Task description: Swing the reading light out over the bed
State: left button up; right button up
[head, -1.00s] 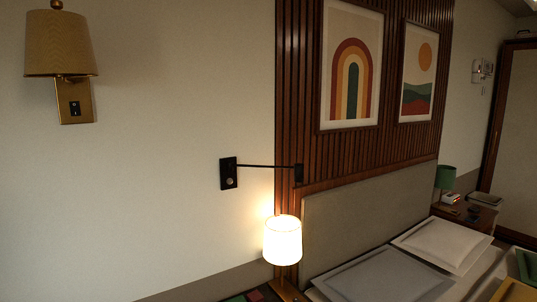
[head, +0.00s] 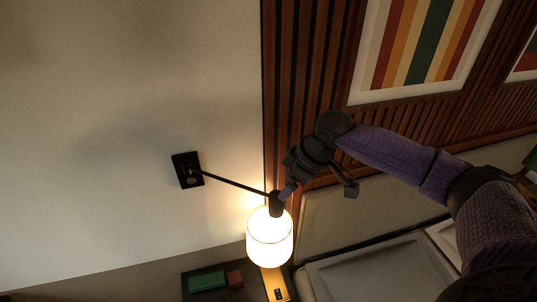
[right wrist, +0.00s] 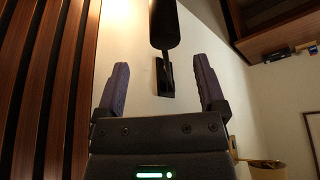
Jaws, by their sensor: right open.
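The reading light is a black wall plate (head: 187,170) with a thin black arm (head: 235,186) running right and down to a small dark lamp head (head: 277,203). In the head view the lamp head overlaps the glowing table lamp's top. My right gripper (head: 288,190) comes in from the right, close by the lamp head. In the right wrist view its two purple fingers (right wrist: 163,92) are spread apart, with nothing between them. The lamp head (right wrist: 164,24) shows beyond the fingertips, in line with the gap, with the wall plate (right wrist: 165,78) behind. My left gripper is out of view.
A lit white table lamp (head: 269,238) stands right below the lamp head. A green box (head: 207,281) and a red one (head: 235,278) lie beside it. The padded headboard (head: 360,212) and slatted wood panel (head: 300,80) are to the right. The plain wall at left is clear.

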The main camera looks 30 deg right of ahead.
aim_at(277, 196)
jog(key=x, duration=0.2)
jog(key=a+x, duration=0.1)
jog(key=x, duration=0.2)
jog(key=shift+r, duration=0.1)
jog(key=x, duration=0.3)
jog(key=shift+w+d, duration=0.15)
jog(key=shift+f, duration=0.55)
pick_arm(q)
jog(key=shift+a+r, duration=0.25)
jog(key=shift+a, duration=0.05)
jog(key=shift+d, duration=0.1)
pick_arm(e)
grip_shut()
